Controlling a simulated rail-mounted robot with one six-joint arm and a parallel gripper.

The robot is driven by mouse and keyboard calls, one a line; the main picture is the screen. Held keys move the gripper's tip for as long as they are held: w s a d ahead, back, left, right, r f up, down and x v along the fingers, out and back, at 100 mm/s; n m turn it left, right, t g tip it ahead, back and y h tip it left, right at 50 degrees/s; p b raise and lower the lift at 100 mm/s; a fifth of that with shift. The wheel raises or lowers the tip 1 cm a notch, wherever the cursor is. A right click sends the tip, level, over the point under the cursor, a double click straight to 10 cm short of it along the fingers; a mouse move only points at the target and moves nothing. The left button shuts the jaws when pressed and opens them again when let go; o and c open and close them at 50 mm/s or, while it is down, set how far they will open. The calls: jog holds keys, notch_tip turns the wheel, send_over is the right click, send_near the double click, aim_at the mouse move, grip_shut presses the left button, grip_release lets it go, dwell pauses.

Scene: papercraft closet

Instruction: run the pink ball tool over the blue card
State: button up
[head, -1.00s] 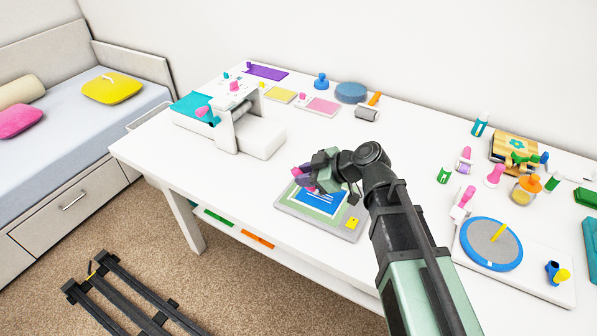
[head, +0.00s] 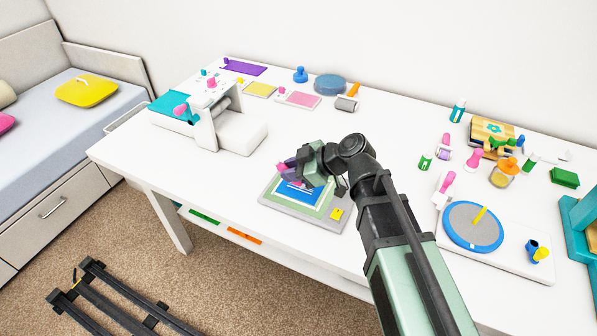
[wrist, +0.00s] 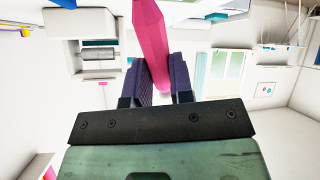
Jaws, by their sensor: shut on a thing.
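The blue card (head: 292,193) lies on a pale green sheet on the grey tray (head: 325,222) at the front of the table, in the head view. My gripper (head: 288,168) is over the card's far left part, with the arm covering some of the card. In the wrist view, the dark purple fingers of my gripper (wrist: 160,82) are shut on a long pink tool (wrist: 152,38). Its ball tip is not clear in either view, so I cannot tell whether it touches the card.
A white press-like machine (head: 238,132) stands behind left of the tray. A blue-rimmed turntable (head: 458,236) on a white board stands to the right, with small bottles and stamps (head: 474,158) behind it. The table is clear around the tray's left side.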

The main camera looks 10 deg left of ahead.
aim_at(279, 166)
jog(key=shift+w+a, duration=0.2)
jog(key=shift+a, duration=0.65)
jog(key=shift+w+a, duration=0.15)
jog(key=shift+a, duration=0.65)
jog(key=shift+s+d, duration=0.2)
jog(key=shift+d, duration=0.8)
jog(key=shift+s+d, duration=0.25)
jog(key=shift+d, duration=0.7)
jog(key=shift+s+d, duration=0.2)
jog(key=shift+d, duration=0.8)
notch_tip(279, 166, up, 6)
jog(key=p, duration=0.6)
notch_tip(279, 166, up, 3)
jog(key=p, duration=0.3)
